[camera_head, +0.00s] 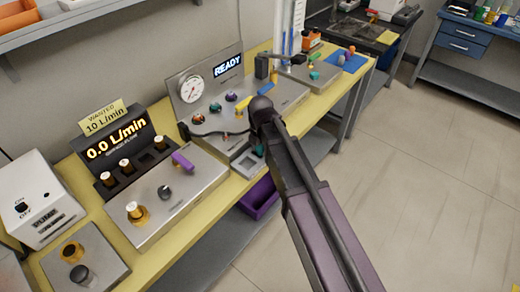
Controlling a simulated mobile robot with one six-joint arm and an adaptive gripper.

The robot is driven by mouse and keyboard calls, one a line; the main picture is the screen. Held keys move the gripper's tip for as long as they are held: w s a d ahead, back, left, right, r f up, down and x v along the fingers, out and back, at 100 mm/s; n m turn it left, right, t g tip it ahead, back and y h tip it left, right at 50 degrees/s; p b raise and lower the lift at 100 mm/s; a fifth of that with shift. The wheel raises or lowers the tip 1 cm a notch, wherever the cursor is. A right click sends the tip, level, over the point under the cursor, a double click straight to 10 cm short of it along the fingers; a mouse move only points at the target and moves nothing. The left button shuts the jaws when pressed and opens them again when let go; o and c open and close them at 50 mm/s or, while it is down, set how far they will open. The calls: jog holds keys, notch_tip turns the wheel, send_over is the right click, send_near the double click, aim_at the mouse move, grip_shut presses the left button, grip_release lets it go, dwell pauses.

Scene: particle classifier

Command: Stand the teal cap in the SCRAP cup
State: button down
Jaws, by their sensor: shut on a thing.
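My gripper (257,139) hangs below the dark wrist at the front edge of the bench, mostly hidden by my arm. It appears shut on the small teal cap (259,150), of which only a sliver shows beside the arm. The cap is above or near a grey block with a square recess (247,165); I cannot tell whether it touches it. Several small cups or knobs, one orange (199,119) and one purple (231,97), stand on the steel panel behind. No SCRAP label is legible, so I cannot tell which cup it is.
A gauge (194,90) and a lit READY display (228,66) stand behind the panel. A flow panel with a purple handle (182,161) is at left. A purple bin (262,198) sits below the bench. The floor at right is clear.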

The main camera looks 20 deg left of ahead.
jog(key=shift+c, duration=2.4)
grip_release()
jog(key=shift+s+a+f, duration=0.1)
jog(key=shift+f, duration=0.1)
jog(key=shift+o, duration=0.9)
jog(key=shift+w+a+f, duration=0.15)
jog(key=shift+w, duration=0.05)
notch_tip(320, 180, up, 13)
jog(key=p, duration=1.3)
jog(key=shift+r, duration=0.2)
jog(key=shift+d, duration=0.25)
